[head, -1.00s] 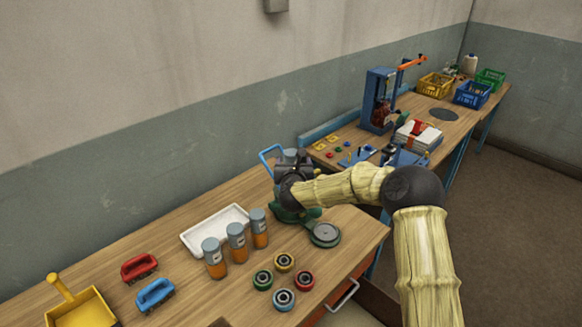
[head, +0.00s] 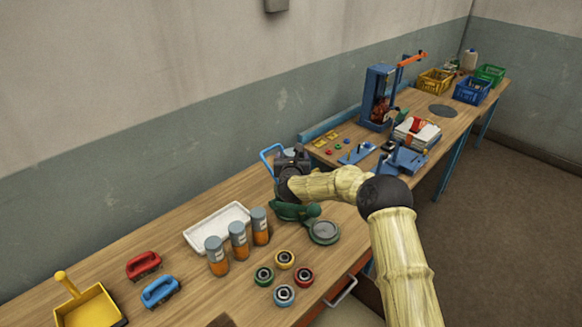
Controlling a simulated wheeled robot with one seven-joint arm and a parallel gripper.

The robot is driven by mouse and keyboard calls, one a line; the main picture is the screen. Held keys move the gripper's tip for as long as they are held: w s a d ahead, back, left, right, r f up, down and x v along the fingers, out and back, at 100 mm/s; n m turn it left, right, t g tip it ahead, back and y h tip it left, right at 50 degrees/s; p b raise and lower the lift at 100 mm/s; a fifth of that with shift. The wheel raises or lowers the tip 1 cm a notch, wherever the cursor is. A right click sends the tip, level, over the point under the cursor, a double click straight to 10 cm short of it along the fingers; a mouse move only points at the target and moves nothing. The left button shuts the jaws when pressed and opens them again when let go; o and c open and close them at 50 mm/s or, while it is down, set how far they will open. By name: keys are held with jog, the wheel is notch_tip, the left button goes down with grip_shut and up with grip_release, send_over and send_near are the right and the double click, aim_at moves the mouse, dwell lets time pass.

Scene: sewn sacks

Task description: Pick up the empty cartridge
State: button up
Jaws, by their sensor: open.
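Three upright cylinders with grey tops and orange lower parts (head: 238,240) stand in a row in front of the white tray; they look like cartridges. I cannot tell from this view whether any of them is empty. My gripper (head: 288,178) is open at the green machine (head: 296,210), behind and to the right of the cylinders. Its dark body hides part of that machine, and its fingertips are hard to make out. I cannot see whether a cartridge sits in the machine behind it.
A white tray (head: 218,229) lies behind the cylinders. Several coloured rings (head: 285,259) lie in front of the machine. Red (head: 144,265) and blue (head: 160,292) handled brushes and a yellow dustpan (head: 90,306) lie at left. A blue press (head: 377,95) and crates (head: 472,91) stand further right.

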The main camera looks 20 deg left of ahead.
jog(key=shift+p+x, duration=0.65)
jog(key=shift+x, duration=0.85)
jog(key=shift+a+f, duration=0.1)
jog(key=c, duration=1.3)
